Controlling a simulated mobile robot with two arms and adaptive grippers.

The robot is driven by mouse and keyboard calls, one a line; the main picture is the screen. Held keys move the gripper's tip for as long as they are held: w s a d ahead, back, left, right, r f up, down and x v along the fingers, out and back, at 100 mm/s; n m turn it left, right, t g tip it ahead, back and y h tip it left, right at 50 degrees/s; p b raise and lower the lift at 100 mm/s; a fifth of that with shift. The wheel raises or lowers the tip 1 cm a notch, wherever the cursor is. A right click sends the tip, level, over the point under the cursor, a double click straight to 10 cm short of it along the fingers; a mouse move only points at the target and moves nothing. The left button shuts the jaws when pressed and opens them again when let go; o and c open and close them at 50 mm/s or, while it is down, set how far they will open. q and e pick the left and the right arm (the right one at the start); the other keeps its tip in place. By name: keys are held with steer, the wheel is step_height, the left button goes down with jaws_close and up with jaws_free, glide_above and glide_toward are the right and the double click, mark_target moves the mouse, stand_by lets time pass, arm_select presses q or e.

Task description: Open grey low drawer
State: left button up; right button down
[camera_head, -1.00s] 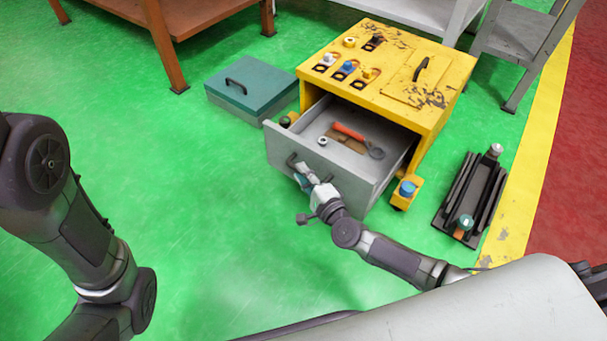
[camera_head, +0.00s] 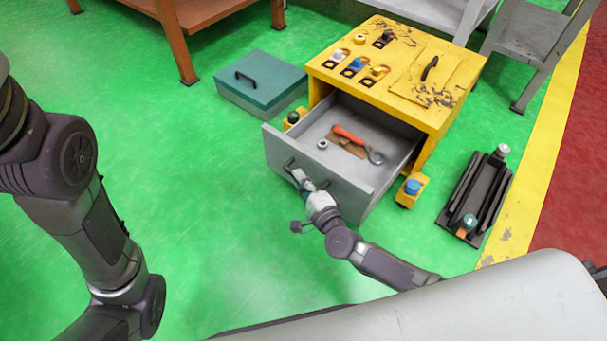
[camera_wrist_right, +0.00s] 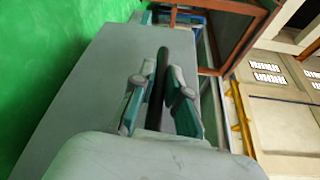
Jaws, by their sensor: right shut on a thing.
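The grey low drawer (camera_head: 310,180) is pulled far out of the yellow cabinet (camera_head: 425,105) in the head view. Inside it lie an orange-handled wrench (camera_head: 352,137), a small ring-shaped part (camera_head: 322,144) and a brown piece. My right gripper (camera_head: 303,178) is at the drawer front and shut on the dark drawer handle (camera_head: 290,166). In the right wrist view the black handle (camera_wrist_right: 157,85) runs between the two fingers of my right gripper (camera_wrist_right: 162,95), against the grey drawer front (camera_wrist_right: 85,85). My left arm shows at the left of the head view, but its gripper is out of frame.
A teal box (camera_head: 260,82) sits on the floor left of the cabinet. A black rack (camera_head: 473,195) stands to the right, near a yellow floor line (camera_head: 530,170). A grey chair (camera_head: 530,45) is behind. The green floor left of the drawer is clear.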

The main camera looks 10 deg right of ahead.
steer(key=c, duration=1.3)
jaws_free()
steer(key=shift+s+f, duration=0.1)
steer(key=shift+f, duration=0.15)
steer(key=shift+o, duration=0.6)
steer(key=shift+r, duration=0.1)
steer(key=v, duration=0.7)
steer(key=shift+s+d, duration=0.15)
steer(key=shift+s, duration=0.05)
